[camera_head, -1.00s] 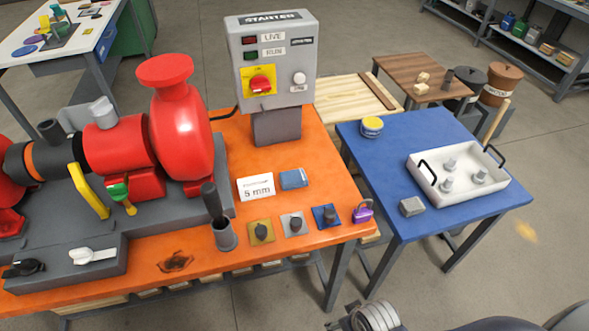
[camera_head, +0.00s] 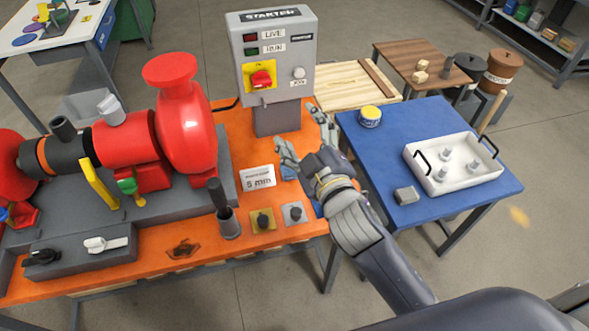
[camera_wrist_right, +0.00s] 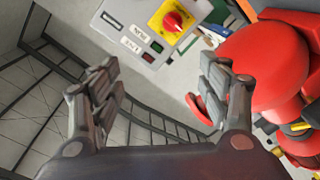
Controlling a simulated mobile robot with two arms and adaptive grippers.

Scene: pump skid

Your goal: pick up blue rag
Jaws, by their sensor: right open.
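The blue rag (camera_head: 289,173) is a small flat blue piece on the orange bench, just right of the white "5 mm" card. Most of it is hidden behind my right gripper in the head view. My right gripper (camera_head: 304,135) is open and empty, its fingers spread, above the bench's right edge beside the starter box post. The right wrist view shows the same open fingers (camera_wrist_right: 163,85) with nothing between them. The rag cannot be made out there. My left gripper is in neither view.
The grey starter box (camera_head: 270,55) stands behind the rag. The red pump (camera_head: 185,130) is to the left. The "5 mm" card (camera_head: 257,178), black cup (camera_head: 229,222) and knobbed plates (camera_head: 263,220) are close by. A blue table (camera_head: 385,150) with a white tray (camera_head: 430,180) stands right.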

